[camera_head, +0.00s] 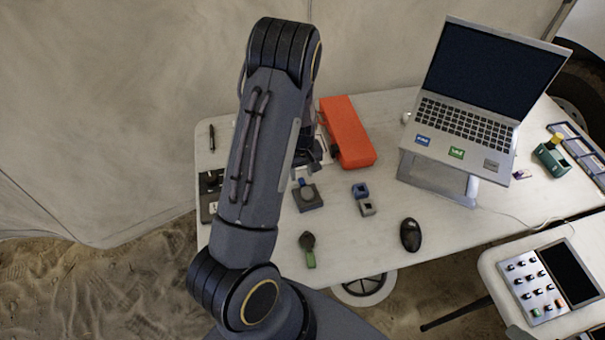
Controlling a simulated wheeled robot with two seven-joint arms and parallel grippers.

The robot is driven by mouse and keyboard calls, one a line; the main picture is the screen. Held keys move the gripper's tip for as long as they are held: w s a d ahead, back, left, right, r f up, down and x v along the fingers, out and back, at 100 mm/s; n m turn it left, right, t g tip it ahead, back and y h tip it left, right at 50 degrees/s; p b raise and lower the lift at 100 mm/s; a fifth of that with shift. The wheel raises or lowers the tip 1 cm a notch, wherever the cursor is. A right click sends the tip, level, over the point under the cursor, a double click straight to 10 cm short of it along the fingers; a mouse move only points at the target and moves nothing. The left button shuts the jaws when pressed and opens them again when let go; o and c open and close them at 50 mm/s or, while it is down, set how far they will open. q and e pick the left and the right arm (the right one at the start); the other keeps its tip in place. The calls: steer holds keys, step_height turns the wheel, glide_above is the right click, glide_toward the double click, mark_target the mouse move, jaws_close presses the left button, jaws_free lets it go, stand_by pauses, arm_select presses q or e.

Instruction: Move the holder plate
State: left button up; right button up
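My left arm reaches over the left part of the white table (390,240). My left gripper (312,158) is mostly hidden behind the arm, left of the orange case; I cannot see whether its fingers hold anything. I cannot tell for sure which thing is the holder plate. A dark flat plate (205,208) with small items on it lies at the table's left edge, partly covered by my arm. A small dark square base (308,203) with a rounded grey top lies just below the gripper. My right gripper is not in view.
An orange case (347,132) lies right of the gripper. An open laptop (470,105) on a stand fills the right. A dark pen (212,137) lies far left.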

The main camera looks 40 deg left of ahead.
arm_select(q)
steer(key=shift+f, duration=1.3)
jaws_close()
